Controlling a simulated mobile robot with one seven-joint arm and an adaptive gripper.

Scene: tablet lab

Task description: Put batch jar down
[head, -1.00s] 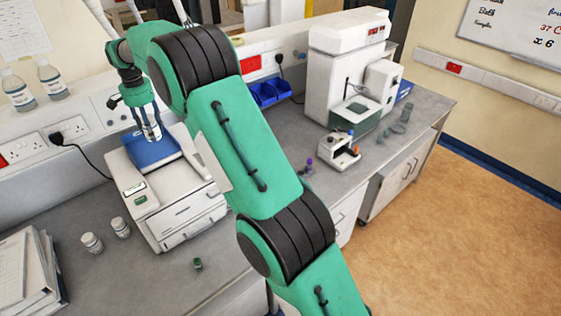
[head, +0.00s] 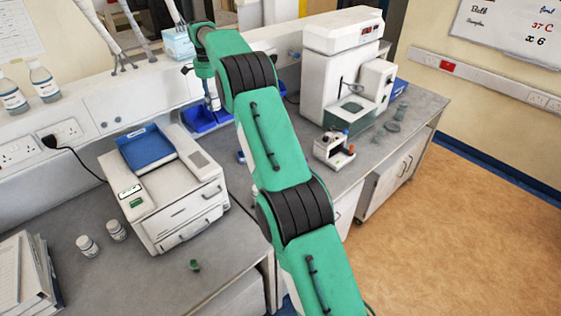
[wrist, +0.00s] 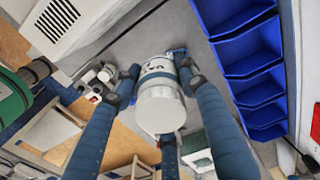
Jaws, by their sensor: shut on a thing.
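The batch jar (wrist: 160,108) is a small white jar with a printed label, seen in the wrist view between the blue fingers. My gripper (wrist: 160,75) is shut on it. In the head view my gripper (head: 212,100) hangs in front of the blue bins, right of the white bench instrument. There the jar cannot be made out clearly. Grey bench top shows beyond the jar in the wrist view, so it appears held above the bench; the gap cannot be judged.
The white instrument (head: 178,200) carries a blue tray (head: 146,147). Blue bins (wrist: 249,62) stand close to my gripper. Two white jars, one here (head: 87,246), and a small green item (head: 194,265) are on the left bench. A larger white machine (head: 335,70) stands right.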

